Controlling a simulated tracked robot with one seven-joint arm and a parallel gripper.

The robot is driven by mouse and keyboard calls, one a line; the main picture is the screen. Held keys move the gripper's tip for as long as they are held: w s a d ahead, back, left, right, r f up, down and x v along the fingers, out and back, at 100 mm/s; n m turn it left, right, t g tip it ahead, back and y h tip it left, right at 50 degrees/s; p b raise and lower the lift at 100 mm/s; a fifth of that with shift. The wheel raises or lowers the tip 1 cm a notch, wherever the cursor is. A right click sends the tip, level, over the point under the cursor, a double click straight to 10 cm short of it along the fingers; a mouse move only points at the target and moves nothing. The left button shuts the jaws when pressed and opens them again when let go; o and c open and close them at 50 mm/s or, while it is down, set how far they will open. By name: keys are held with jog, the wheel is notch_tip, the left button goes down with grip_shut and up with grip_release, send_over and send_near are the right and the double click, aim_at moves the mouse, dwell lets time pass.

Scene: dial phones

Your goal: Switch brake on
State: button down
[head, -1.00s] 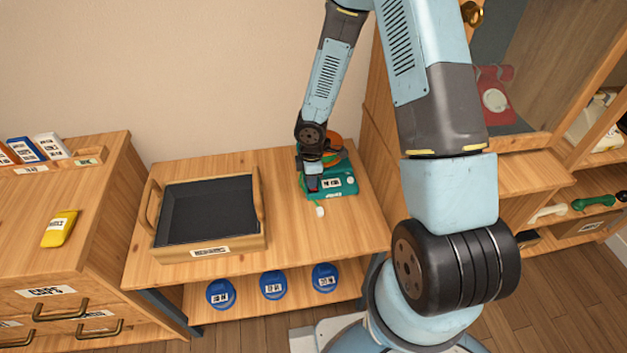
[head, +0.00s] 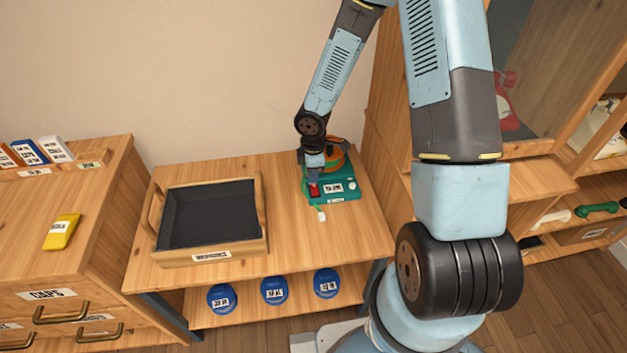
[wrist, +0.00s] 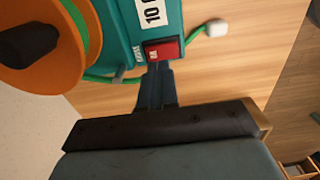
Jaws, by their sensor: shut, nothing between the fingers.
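A teal device (head: 343,183) with an orange reel (head: 334,154) and a green cord sits at the right end of the table. Its red switch (head: 314,190) is at the front left of the teal base. In the wrist view the red switch (wrist: 163,49) shows beside a white label and small white lettering too small to read surely. My gripper (wrist: 157,70) is shut and empty, its fingertips right by the switch's edge; I cannot tell whether they touch. In the head view my gripper (head: 313,176) is just behind the switch. I cannot tell which way the switch is set.
A wooden tray (head: 258,243) with a dark inside stands to the left on the table. Several blue round caps (head: 274,289) are on the lower shelf. A wooden cabinet rises close to the device's right.

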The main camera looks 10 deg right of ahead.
jog(key=shift+r, duration=2.25)
notch_tip(320, 180, up, 6)
send_over(315, 192)
jog(key=shift+w+r, duration=0.15)
notch_tip(315, 192, down, 14)
